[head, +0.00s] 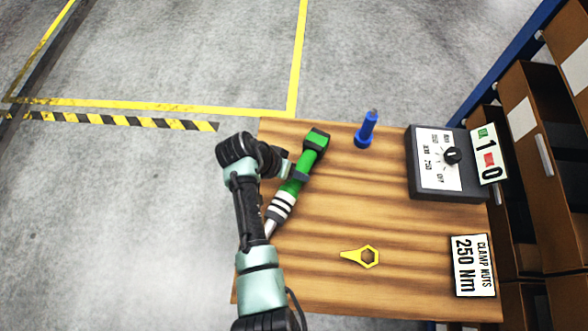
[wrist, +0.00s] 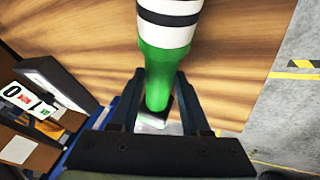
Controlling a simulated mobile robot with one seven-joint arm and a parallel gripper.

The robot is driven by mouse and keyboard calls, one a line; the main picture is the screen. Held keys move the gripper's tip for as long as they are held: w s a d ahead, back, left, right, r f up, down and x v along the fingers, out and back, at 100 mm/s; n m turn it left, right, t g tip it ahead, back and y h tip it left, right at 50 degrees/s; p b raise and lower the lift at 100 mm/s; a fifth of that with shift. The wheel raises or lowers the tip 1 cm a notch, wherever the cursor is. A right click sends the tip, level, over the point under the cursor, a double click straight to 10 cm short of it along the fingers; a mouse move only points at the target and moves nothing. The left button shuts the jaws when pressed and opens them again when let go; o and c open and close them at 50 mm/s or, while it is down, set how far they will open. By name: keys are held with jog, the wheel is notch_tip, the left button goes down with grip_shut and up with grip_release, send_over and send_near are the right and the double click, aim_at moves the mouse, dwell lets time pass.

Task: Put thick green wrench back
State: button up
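The thick green wrench (head: 292,187) lies slantwise at the table's left side in the head view. It has a black end at the top, black and white bands lower down and a silver tip. My gripper (head: 300,171) is at its green part, between the bands and the black end. In the wrist view the two dark fingers of my gripper (wrist: 159,80) flank the green wrench (wrist: 157,62) closely and look shut on it. Whether it is lifted off the wood is hard to tell. My arm hides part of the wrench's left side.
On the wooden table (head: 340,205) are a blue tool (head: 367,130), a yellow ring wrench (head: 362,256), a dark dial box (head: 436,185) and a "CLAMP NUTS 250 Nm" sign (head: 472,266). Brown shelving (head: 530,150) stands at the right. The table's middle is clear.

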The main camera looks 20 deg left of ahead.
jog(key=o, duration=0.4)
jog(key=b+v, duration=0.1)
jog(key=v, duration=1.1)
jog(key=w+r+t+y, duration=0.3)
jog(key=w+r+t, duration=0.1)
jog(key=w+r, duration=0.55)
jog(key=w+d+r+t+y, duration=0.1)
jog(key=w+d+r+t, duration=0.15)
jog(key=r, duration=0.55)
jog(key=w+d+r+t+y, duration=0.1)
jog(key=r+t, duration=0.2)
jog(key=r, duration=0.6)
jog(key=w+d+r+t+y, duration=0.1)
jog(key=r+t, duration=0.2)
jog(key=r, duration=0.5)
jog(key=s+d+r+t, duration=0.3)
jog(key=s+d+r, duration=0.1)
jog(key=r, duration=0.4)
jog(key=s+d+r+t+h, duration=0.1)
jog(key=s+d+r+t, duration=0.3)
jog(key=r, duration=0.5)
jog(key=s+d+r+t+h, duration=0.1)
jog(key=s+d+r+t, duration=0.3)
jog(key=s+r, duration=0.3)
notch_tip(320, 180, up, 2)
jog(key=shift+s+r+n, duration=0.15)
jog(key=shift+s+n, duration=0.05)
jog(key=shift+n, duration=0.1)
